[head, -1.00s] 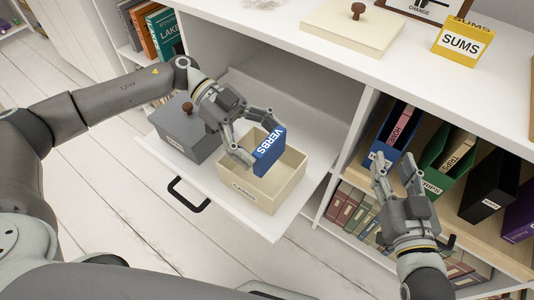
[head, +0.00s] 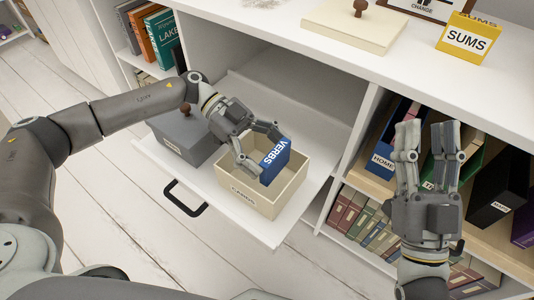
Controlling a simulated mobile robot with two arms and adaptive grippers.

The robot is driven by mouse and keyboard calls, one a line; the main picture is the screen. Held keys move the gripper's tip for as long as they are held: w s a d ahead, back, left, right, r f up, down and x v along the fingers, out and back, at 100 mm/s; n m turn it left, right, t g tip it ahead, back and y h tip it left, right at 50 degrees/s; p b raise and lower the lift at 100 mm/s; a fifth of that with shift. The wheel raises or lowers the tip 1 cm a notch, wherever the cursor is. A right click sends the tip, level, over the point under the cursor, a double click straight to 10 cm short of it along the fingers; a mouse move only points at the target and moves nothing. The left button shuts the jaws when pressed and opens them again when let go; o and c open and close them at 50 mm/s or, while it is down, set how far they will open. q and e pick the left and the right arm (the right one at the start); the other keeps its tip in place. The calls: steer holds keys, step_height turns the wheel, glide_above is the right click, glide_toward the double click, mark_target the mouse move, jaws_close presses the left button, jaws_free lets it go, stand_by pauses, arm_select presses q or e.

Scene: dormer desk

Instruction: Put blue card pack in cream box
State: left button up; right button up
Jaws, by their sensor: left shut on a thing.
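The blue card pack (head: 274,161) reads "VERBS" and is held tilted in my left gripper (head: 262,152), which is shut on it. Its lower part is inside the open cream box (head: 292,190), below the rim level; I cannot tell whether it touches the floor of the box. The cream box has a label on its front and stands on the pulled-out white drawer (head: 235,212). My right gripper (head: 427,128) is open and empty, in front of the shelf of files at the right.
A grey lidded box (head: 185,138) with a brown knob stands left of the cream box. A cream lid (head: 352,28) and a yellow "SUMS" pack (head: 468,38) are on the white top. Several files, including a green one (head: 472,142), fill the right shelf.

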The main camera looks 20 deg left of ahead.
arm_select(q)
steer(key=shift+f, duration=0.2)
steer(key=shift+f, duration=0.4)
steer(key=o, duration=1.1)
arm_select(e)
steer(key=shift+w+f+g, duration=0.35)
steer(key=shift+f+g, duration=0.15)
steer(key=shift+f, duration=0.05)
arm_select(q)
steer(key=shift+r, duration=0.1)
